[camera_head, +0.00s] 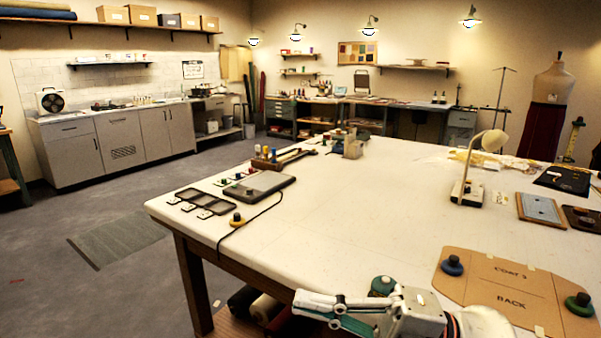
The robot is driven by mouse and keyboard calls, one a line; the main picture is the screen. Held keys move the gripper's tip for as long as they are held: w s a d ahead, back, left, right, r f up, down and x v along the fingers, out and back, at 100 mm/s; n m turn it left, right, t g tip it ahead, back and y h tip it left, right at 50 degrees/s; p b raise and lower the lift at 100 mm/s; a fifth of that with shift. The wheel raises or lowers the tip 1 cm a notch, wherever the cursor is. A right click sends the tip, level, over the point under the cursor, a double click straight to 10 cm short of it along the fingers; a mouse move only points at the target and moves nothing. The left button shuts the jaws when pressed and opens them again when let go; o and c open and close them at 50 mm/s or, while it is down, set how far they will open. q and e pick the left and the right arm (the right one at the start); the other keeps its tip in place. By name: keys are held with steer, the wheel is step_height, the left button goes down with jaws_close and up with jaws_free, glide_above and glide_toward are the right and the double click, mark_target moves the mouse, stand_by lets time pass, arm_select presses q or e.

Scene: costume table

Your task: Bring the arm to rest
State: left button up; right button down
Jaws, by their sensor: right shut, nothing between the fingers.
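My right gripper (312,306) is at the bottom of the head view, low at the near edge of the large white table (330,205). Its fingers point left and are shut with nothing between them. My right arm comes in from the bottom right behind it. My left gripper is not in view.
The table's middle is clear.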

steer(key=w+d+f+m+t+h+p, duration=0.1)
steer(key=w+d+f+m+t+h, duration=0.35)
steer(key=f+m+t, duration=0.4)
steer(key=w+d+f+m+t+h, duration=0.3)
steer(key=d+f+m+t+h, duration=0.3)
steer(key=f+m, duration=0.55)
steer(key=s+d+f+m+g+h, duration=0.2)
steer(key=s+f, duration=0.3)
steer(key=f, duration=0.3)
steer(key=s+d+f+m+g+h, duration=0.2)
steer(key=s+f, duration=0.4)
steer(key=f, duration=0.3)
steer(key=s+d+f+m+g+h, duration=0.2)
steer(key=s+d+f+m+h, duration=0.1)
steer(key=f, duration=0.5)
steer(key=s+d+m, duration=0.1)
steer(key=s+m, duration=0.1)
steer(key=s, duration=0.1)
steer(key=shift+s+f+m+p, duration=0.15)
steer(key=shift+f+m+p, duration=0.15)
steer(key=shift+f+p, duration=0.1)
